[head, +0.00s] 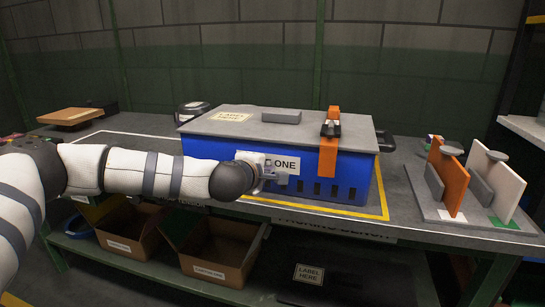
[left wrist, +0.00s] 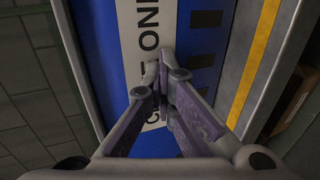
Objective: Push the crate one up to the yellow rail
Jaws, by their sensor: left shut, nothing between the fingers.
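The crate one (head: 200,147) is a blue box with slotted sides, a grey lid and a white label ending in "ONE". It stands on the grey bench inside a marked outline. The yellow rail (head: 384,203) shows as a yellow strip along the crate's front and right; a strip of bench shows between it and the crate in the left wrist view (left wrist: 255,62). My left gripper (head: 270,178) is shut and empty at the crate's front face, over the label (left wrist: 151,28). I cannot tell if the fingertips touch it. My right gripper is not in view.
An orange clamp-like piece (head: 328,155) and a grey block (head: 282,117) are on the lid. A stand with orange and white panels (head: 450,180) is to the right. A wooden board (head: 70,116) lies far left. Cardboard boxes (head: 215,250) sit on the shelf below.

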